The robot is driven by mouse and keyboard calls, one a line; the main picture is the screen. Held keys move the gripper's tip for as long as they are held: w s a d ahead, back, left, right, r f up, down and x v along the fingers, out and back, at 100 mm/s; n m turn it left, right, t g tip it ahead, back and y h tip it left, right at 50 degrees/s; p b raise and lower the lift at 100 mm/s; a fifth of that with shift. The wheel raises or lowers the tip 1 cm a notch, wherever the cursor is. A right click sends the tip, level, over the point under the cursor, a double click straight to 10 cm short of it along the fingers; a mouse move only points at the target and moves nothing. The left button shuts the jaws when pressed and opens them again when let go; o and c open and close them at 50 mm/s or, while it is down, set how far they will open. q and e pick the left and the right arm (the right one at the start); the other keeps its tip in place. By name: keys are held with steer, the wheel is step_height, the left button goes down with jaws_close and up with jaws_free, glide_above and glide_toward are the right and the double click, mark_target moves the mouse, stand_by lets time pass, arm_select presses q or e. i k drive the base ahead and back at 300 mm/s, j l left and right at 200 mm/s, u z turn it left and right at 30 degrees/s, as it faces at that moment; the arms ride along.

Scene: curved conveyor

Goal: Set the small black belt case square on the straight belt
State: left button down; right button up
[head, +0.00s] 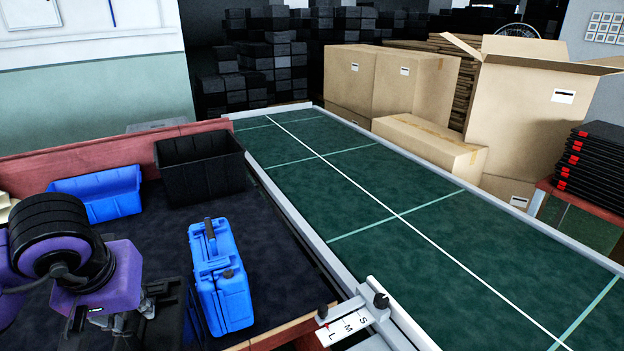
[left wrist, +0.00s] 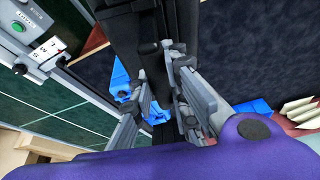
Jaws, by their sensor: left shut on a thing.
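My left gripper (head: 155,305) is over the dark bench at the lower left, to the left of a blue case. In the left wrist view the left gripper (left wrist: 162,75) is shut on a black object, which I take to be the small black belt case (left wrist: 155,25). The case sticks out past the fingertips; its full outline is hidden by the fingers and the frame edge. In the head view it is hard to tell apart from the dark bench. The straight belt (head: 400,235) is green with a white centre line and pale cross lines, and is bare. My right gripper is not in view.
The blue case (head: 220,275) stands close right of the gripper. A black bin (head: 200,165) and a blue bin (head: 95,195) sit at the bench's back. A size gauge (head: 350,322) marked S, M, L stands at the belt's near edge. Cartons (head: 430,145) stand beyond the belt.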

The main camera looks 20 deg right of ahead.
mark_target(438, 302)
steer(key=j+z, duration=0.15)
steer(key=z, duration=0.25)
steer(key=k+j+z, duration=0.1)
steer(key=z, duration=0.3)
steer(key=i+j+z, duration=0.1)
steer(key=z, duration=0.35)
steer(key=j+z, duration=0.2)
steer(key=z, duration=0.25)
steer(key=j+z, duration=0.2)
steer(key=z, duration=0.2)
steer(key=i+j+z, duration=0.1)
steer(key=z, duration=0.25)
steer(key=j+z, duration=0.15)
steer(key=z, duration=0.2)
steer(key=i+j+z, duration=0.25)
steer(key=i+j, duration=0.2)
steer(key=j, duration=0.1)
